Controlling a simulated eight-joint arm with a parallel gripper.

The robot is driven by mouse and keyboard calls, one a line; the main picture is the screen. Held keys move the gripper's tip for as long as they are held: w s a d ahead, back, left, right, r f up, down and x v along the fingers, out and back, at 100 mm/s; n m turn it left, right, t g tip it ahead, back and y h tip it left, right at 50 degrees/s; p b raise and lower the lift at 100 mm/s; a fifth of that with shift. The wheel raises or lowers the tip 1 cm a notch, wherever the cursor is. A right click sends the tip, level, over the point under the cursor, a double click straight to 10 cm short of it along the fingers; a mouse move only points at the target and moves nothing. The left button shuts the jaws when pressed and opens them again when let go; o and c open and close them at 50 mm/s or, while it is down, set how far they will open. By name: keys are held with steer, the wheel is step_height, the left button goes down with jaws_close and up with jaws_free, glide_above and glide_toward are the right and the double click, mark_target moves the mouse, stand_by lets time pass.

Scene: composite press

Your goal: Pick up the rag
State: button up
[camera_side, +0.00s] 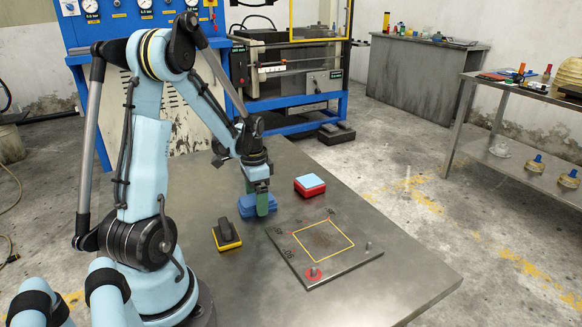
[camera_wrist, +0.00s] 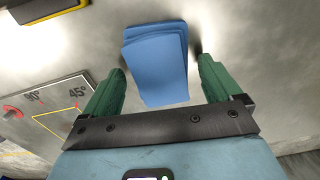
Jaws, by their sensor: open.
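The rag (camera_side: 247,207) is a folded blue cloth lying on the metal table, beside the upper left of the marked plate. My gripper (camera_side: 262,203) points down right at the rag, and its green finger covers part of it in the side view. In the wrist view the rag (camera_wrist: 157,75) shows between the two green fingers of my gripper (camera_wrist: 163,68), with a gap on each side. The jaws are apart and hold nothing. How far the fingertips are above the table is hard to tell.
A dark metal plate (camera_side: 292,268) with a yellow square outline and upright pins lies in front of the rag. A black-and-yellow block (camera_side: 226,236) sits to the left, and a red-and-light-blue block (camera_side: 310,185) to the right. The table's right front is clear.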

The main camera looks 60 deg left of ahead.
steer(key=shift+f, duration=0.25)
steer(key=shift+c, duration=0.4)
steer(key=c, duration=1.1)
steer(key=shift+o, duration=0.2)
